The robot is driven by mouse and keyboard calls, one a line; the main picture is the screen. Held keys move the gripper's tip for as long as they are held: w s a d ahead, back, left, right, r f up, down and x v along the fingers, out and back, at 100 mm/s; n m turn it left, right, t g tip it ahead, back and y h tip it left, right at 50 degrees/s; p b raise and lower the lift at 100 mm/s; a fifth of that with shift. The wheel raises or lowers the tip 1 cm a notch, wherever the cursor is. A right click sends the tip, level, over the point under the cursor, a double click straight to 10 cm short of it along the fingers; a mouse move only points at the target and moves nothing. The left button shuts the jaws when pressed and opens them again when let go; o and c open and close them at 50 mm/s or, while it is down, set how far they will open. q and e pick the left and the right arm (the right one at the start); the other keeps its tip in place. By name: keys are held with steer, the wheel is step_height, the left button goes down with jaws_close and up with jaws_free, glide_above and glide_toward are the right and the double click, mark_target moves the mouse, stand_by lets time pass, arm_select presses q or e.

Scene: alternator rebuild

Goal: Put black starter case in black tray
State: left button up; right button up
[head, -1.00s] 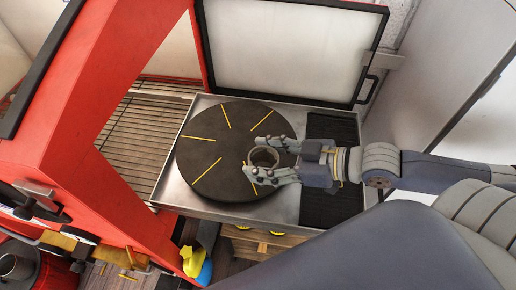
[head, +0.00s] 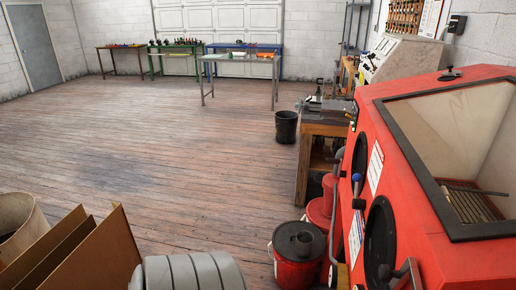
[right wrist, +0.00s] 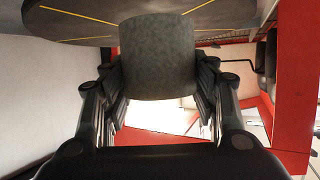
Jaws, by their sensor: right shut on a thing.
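The black starter case (right wrist: 158,55), a dark grey cylinder, is between the fingers of my right gripper (right wrist: 160,78) in the right wrist view. The gripper is shut on it, with a finger against each side. The case is close to the dark turntable with yellow lines (right wrist: 70,22); I cannot tell whether it touches it. Neither gripper shows in the head view now. I cannot make out the black tray in either current view.
The red blasting cabinet (head: 440,130) fills the right of the head view. Red buckets (head: 298,250) and a black bin (head: 286,126) stand on the floor. Workbenches (head: 240,58) stand far back. Cardboard (head: 85,255) is at front left. The wooden floor (head: 170,140) between is clear.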

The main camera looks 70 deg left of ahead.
steer(key=w+m+h, duration=0.1)
steer(key=w+f+m+t+h, duration=0.1)
steer(key=w+m+h, duration=0.1)
steer(key=shift+d+b, duration=0.2)
steer(key=shift+b, duration=0.2)
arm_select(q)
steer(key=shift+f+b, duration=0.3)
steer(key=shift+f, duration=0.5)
arm_select(e)
steer(key=shift+w+a+m+t+h, duration=0.1)
steer(key=shift+w+m+t+h, duration=0.1)
steer(key=shift+w+m+h, duration=0.3)
steer(key=shift+w+m+t+h, duration=0.2)
steer(key=shift+w+m+h, duration=0.1)
steer(key=shift+m+h, duration=0.4)
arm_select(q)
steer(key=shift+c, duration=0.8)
arm_select(e)
steer(key=shift+w+h, duration=0.1)
steer(key=shift+h, duration=0.2)
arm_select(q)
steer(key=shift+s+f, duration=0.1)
